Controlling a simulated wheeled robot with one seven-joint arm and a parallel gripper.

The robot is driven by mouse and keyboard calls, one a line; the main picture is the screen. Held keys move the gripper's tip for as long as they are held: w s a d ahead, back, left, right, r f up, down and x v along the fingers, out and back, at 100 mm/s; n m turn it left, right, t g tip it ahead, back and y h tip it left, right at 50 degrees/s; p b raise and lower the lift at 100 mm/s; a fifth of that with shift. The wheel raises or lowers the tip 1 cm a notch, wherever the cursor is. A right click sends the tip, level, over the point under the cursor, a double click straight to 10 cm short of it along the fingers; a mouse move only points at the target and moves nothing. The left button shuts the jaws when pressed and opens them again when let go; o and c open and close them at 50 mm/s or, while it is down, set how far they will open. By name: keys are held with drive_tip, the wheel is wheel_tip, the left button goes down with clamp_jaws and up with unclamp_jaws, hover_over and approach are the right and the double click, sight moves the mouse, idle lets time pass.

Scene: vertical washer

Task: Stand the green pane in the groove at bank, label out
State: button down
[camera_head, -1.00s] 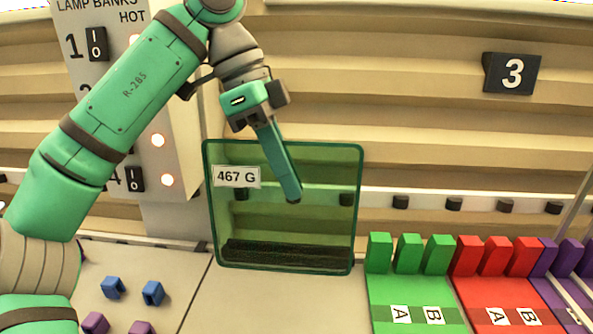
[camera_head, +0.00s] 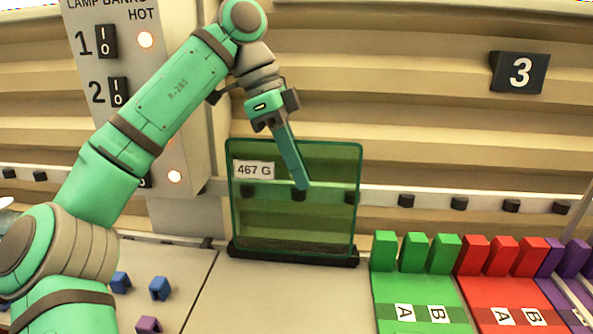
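The green see-through pane (camera_head: 325,220) stands upright at the back of the counter, with its white "467 G" label (camera_head: 254,170) facing me at the upper left. Its lower edge meets the long dark grooved strip (camera_head: 292,256); I cannot tell how deep it sits. My gripper (camera_head: 302,185) reaches down over the pane's top edge. One finger lies across the near face, right of the label, and the other is hidden. The grip looks shut on the pane.
A switch panel (camera_head: 190,195) with lit lamps stands behind my arm on the left. Green blocks (camera_head: 414,252) and red blocks (camera_head: 500,255) stand on racks to the right. Small blue clips (camera_head: 160,288) lie front left. The counter (camera_head: 270,300) before the strip is bare.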

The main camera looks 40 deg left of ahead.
drive_tip(key=w, duration=0.1)
drive_tip(key=w+a, duration=0.1)
drive_tip(key=w+f, duration=0.1)
drive_tip(key=shift+w+a, duration=0.15)
drive_tip(key=shift+a, duration=0.45)
idle(0.8)
drive_tip(key=shift+s+f, duration=0.25)
drive_tip(key=shift+f, duration=0.9)
idle(2.0)
drive_tip(key=c, duration=1.9)
unclamp_jaws()
